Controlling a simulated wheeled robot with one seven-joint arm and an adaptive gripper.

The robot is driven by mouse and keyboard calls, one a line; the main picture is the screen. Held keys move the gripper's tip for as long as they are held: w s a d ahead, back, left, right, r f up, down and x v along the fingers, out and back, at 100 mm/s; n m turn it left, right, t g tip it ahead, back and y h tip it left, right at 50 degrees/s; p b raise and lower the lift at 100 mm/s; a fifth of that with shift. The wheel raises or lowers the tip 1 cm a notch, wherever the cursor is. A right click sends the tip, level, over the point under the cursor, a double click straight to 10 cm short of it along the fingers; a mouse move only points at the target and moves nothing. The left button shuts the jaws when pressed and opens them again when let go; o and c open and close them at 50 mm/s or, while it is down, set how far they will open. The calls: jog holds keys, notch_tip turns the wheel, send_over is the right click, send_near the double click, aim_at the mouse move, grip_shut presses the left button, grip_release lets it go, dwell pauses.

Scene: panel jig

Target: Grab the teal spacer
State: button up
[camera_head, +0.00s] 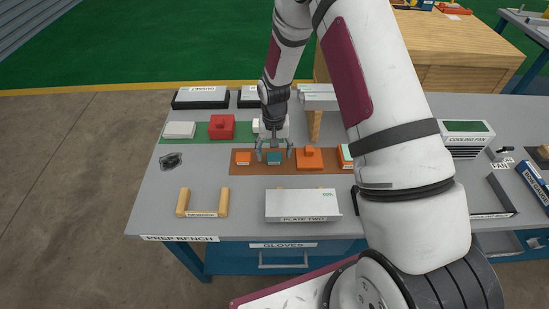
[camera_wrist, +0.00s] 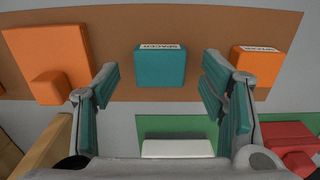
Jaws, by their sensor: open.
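The teal spacer (camera_wrist: 160,68) is a small block with a white label strip. It lies on a brown mat (camera_wrist: 205,18) and sits centred ahead of my gripper in the wrist view. In the head view the teal spacer (camera_head: 274,158) shows just below my gripper (camera_head: 273,153), between its fingertips. My gripper (camera_wrist: 161,82) is open, with its teal-padded fingers apart on either side of the spacer. The finger pads appear clear of the spacer. No thing is held.
An orange block with a knob (camera_head: 309,158) and a small orange spacer (camera_head: 244,158) flank the teal one on the mat. A red block (camera_head: 221,127) and a white block (camera_head: 180,130) stand on a green mat behind. Plate two (camera_head: 302,205) stands in front.

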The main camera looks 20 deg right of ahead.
jog(key=shift+f, duration=0.65)
jog(key=c, duration=1.2)
jog(key=shift+r, duration=0.1)
